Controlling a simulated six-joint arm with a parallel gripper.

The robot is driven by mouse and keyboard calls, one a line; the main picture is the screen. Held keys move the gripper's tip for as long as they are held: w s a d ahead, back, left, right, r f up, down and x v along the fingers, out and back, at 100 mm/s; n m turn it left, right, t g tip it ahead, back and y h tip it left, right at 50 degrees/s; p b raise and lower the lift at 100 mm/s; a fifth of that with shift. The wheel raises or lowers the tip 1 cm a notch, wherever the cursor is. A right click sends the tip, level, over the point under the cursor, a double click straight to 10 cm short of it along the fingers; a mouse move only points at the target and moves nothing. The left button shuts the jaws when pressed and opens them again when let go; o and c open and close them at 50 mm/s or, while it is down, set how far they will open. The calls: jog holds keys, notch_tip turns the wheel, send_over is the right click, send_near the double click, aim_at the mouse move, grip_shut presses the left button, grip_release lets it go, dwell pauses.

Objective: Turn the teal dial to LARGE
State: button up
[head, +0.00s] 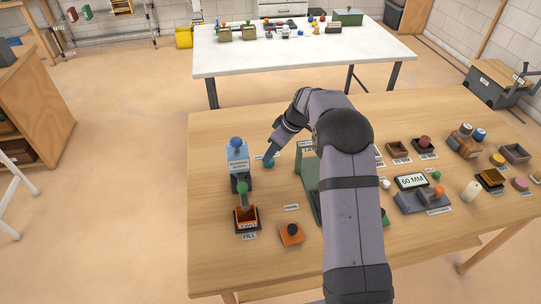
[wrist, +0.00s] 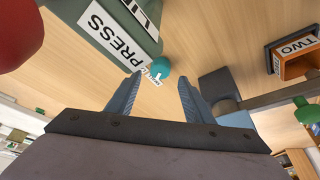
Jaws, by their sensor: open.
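The teal dial (head: 268,163) is a small round knob on the wooden table, left of the green press, partly hidden by my gripper in the head view. In the wrist view the dial (wrist: 161,68) lies just ahead of the fingertips, roughly between their lines, with a small pale label at its edge. The label's words are too small to read, and I cannot tell which setting the dial points to. My gripper (head: 271,154) is open and empty, fingers pointing toward the dial; the fingers (wrist: 160,82) also show in the wrist view. I see no clear contact with the dial.
The green press box (wrist: 120,30) stands close to the dial. A blue-labelled dispenser (head: 237,158) stands left of it, with an orange bin (head: 246,220) in front. Several items crowd the right side. The table's front left is clear.

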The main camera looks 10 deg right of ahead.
jog(key=shift+p+x, duration=0.4)
jog(key=shift+x, duration=1.65)
